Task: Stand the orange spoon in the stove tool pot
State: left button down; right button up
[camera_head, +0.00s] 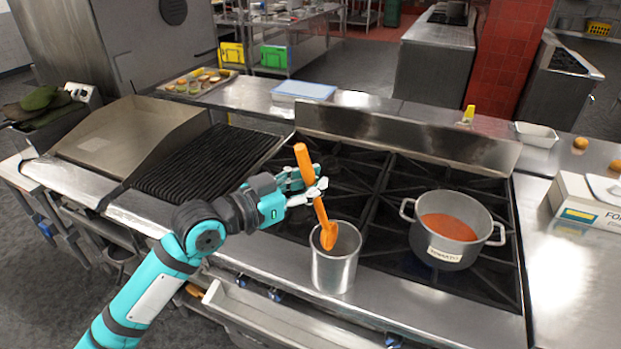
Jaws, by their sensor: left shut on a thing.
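The orange spoon (320,209) is held nearly upright, tilted a little, with its handle up and its bowl down. My left gripper (312,188) is shut on the spoon's handle. The spoon's bowl end is at the mouth of the metal tool pot (335,272), and appears to be just inside the rim. The pot stands upright on the front edge of the stove. I cannot tell how deep the spoon reaches or whether it touches the pot. My right gripper is not in view.
A pot of red sauce (447,232) sits on the burners (390,190) to the right. A ribbed grill (205,163) lies to the left. A steel backsplash (405,141) runs behind the stove. An open drawer (270,312) is below the counter's front edge.

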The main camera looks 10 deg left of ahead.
aim_at(320, 210)
pick_arm(q)
jog(key=f, duration=0.1)
jog(key=f+b, duration=0.1)
jog(key=f, duration=0.1)
jog(key=shift+w+d+b, duration=0.2)
jog(key=shift+d+b, duration=0.05)
jog(key=shift+b, duration=0.1)
jog(key=shift+w+d+f+b, duration=0.1)
jog(key=shift+d+f+b, duration=0.05)
jog(key=shift+f+b, duration=0.5)
jog(key=f, duration=0.1)
jog(key=f+b, duration=0.2)
jog(key=shift+w+d+f, duration=0.2)
jog(key=shift+w+d, duration=0.1)
jog(key=shift+d, duration=0.05)
jog(key=shift+w+d+f+b, duration=0.2)
jog(key=shift+f+b, duration=0.45)
jog(key=shift+f, duration=0.2)
jog(key=shift+w+d+f+b, duration=0.15)
jog(key=shift+f+b, duration=0.45)
jog(key=shift+f, duration=0.25)
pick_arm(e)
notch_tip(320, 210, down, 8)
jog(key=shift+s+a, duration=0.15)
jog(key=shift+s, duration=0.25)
pick_arm(q)
jog(key=c, duration=1.1)
grip_release()
jog(key=shift+c, duration=0.2)
